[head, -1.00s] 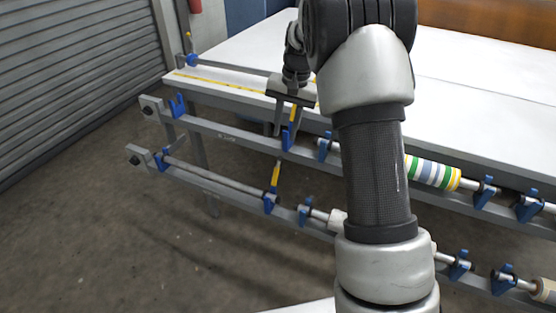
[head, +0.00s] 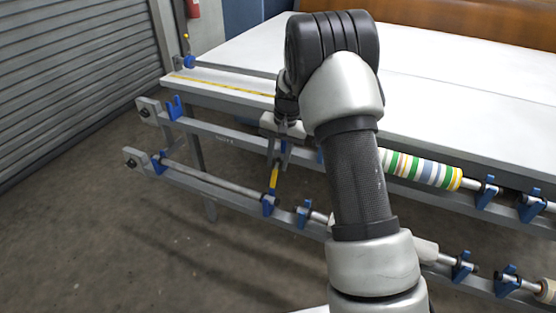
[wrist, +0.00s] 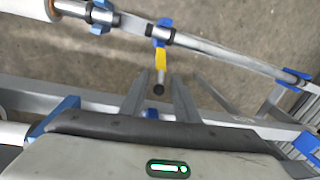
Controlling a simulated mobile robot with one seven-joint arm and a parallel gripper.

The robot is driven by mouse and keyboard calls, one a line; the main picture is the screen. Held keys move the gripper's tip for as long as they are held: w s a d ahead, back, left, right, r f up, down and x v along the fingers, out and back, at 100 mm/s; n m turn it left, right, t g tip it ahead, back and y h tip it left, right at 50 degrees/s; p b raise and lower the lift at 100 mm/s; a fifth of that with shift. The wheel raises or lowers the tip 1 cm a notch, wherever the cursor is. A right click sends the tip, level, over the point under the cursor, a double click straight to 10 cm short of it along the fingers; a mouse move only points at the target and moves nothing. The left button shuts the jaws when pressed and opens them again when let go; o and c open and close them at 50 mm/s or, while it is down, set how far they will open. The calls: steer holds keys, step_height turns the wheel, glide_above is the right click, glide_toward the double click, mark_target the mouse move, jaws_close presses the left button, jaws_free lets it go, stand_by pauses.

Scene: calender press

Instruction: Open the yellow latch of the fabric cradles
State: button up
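A yellow latch (head: 274,178) stands upright on a blue cradle (head: 269,206) of the lower rail. In the wrist view the latch (wrist: 160,60) shows from above, with its dark round tip between the fingertips and clear space on both sides. My gripper (head: 278,160) is open and empty just above this latch, in front of the upper rail. My gripper and wrist hide the upper cradle's latch; a little blue of that cradle (wrist: 151,113) shows between the fingers in the wrist view.
The upper rail (head: 220,139) runs close behind and under my gripper. A white table (head: 430,110) lies above the rails. A striped fabric roll (head: 420,169) rests on the right. A shutter (head: 70,80) stands left, with open floor in front.

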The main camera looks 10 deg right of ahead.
jaws_close()
